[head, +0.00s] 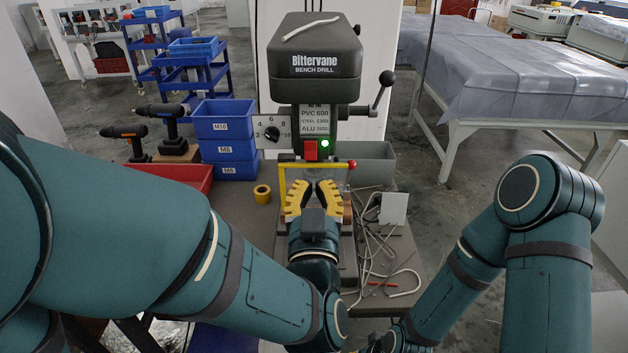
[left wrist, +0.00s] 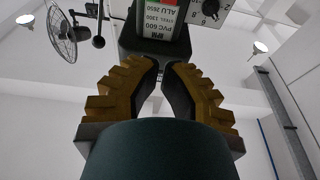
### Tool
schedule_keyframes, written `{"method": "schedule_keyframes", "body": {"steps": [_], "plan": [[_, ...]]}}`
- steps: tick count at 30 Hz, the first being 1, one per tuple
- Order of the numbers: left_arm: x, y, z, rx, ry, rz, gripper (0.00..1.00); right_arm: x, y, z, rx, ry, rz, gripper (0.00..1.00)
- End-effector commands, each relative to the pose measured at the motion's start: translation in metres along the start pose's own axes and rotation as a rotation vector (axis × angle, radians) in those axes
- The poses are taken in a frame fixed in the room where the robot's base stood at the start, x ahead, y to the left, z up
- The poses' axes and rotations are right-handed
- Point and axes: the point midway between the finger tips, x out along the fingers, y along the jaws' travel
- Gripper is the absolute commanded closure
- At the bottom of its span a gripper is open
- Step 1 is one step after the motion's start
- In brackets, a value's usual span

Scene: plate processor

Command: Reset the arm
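My left arm comes in from the left. Its gripper (head: 314,187) with yellow stepped fingers points up in front of the bench drill (head: 314,60). The drill's label plate (left wrist: 166,18) shows beyond the fingertips. My right arm (head: 480,250) is bent at the lower right, and its gripper is out of view.
The bench (head: 405,250) holds a yellow tape roll (head: 262,194), cables (head: 375,250), a white box (head: 393,208) and a red bin (head: 180,174). Blue bins (head: 224,128) and cordless drills (head: 165,118) stand at the left. A covered table (head: 500,70) is at the back right.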

Motion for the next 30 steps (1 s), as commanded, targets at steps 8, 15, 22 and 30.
{"method": "schedule_keyframes", "body": {"steps": [8,15,22,30], "plan": [[-0.001,0.0,0.0,0.0,0.0,0.0,1.0,0.0,0.0,0.0,0.0,0.0,0.0,0.53],[0.002,-0.001,0.008,0.003,-0.023,0.004,1.0,0.0,0.0,0.0,0.0,0.0,0.0,0.53],[0.011,-0.016,0.107,-0.001,-0.314,0.07,1.0,0.0,0.0,0.0,0.0,0.0,0.0,0.53],[-0.039,-0.056,0.264,-0.103,-0.869,0.124,1.0,0.0,0.0,0.0,0.0,0.0,0.0,0.53]]}}
